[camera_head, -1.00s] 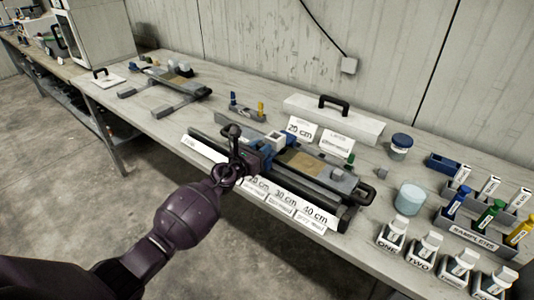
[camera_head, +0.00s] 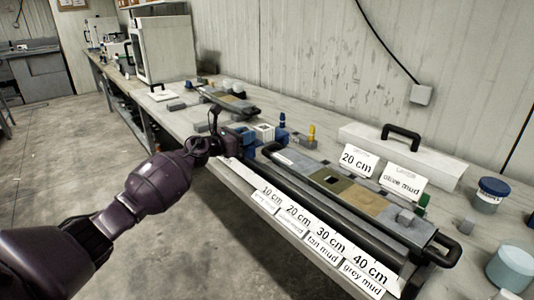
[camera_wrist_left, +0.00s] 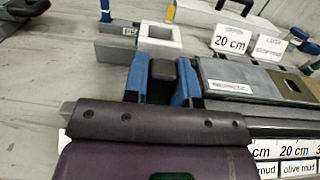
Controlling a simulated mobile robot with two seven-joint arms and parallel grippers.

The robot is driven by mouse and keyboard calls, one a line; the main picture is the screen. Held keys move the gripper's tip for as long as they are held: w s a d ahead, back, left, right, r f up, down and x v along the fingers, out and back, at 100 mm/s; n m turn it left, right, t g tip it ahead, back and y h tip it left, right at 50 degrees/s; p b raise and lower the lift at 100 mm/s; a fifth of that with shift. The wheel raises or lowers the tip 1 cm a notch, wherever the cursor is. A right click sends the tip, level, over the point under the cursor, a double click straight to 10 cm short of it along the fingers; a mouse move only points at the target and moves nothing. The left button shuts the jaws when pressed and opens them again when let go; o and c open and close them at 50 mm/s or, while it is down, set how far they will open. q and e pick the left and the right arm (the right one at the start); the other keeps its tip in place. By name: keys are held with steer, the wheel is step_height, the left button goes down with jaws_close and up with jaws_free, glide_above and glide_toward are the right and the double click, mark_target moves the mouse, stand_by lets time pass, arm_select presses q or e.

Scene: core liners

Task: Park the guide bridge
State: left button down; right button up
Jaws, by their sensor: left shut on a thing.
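The piece is beyond the left end of the long core liner holder (camera_head: 290,160), beside a pale hollow block (camera_head: 264,131). That block also shows in the left wrist view (camera_wrist_left: 177,33). The exact grip and the underside of the piece are hidden. My right gripper is not in view.
Length cards (camera_head: 328,240) line the holder's front. Cards reading 20 cm (camera_head: 357,160) and olive mud (camera_head: 402,183) stand behind it, before a white box with a black handle (camera_head: 401,135). Jars are at right.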

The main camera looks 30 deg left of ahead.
arm_select(q)
steer(key=a+b, duration=0.1)
steer(key=w+a+b, duration=0.1)
steer(key=a, duration=0.1)
steer(key=w+a+f+b, duration=0.1)
steer(key=a, duration=0.1)
steer(key=shift+a, duration=0.15)
steer(key=shift+w+a+r, duration=0.15)
steer(key=shift+a+r, duration=0.05)
steer(key=shift+a, duration=0.3)
steer(key=shift+r+b, duration=0.15)
steer(key=shift+b, duration=0.15)
steer(key=shift+a+r, duration=0.1)
steer(key=shift+r, duration=0.05)
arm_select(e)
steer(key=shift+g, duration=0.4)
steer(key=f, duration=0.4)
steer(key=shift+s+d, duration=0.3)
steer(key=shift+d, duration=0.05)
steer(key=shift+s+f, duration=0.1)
arm_select(q)
steer(key=c, duration=1.3)
jaws_free()
steer(key=shift+r, duration=0.1)
steer(key=o, duration=0.4)
steer(key=shift+a, duration=0.2)
steer(key=shift+d, duration=0.1)
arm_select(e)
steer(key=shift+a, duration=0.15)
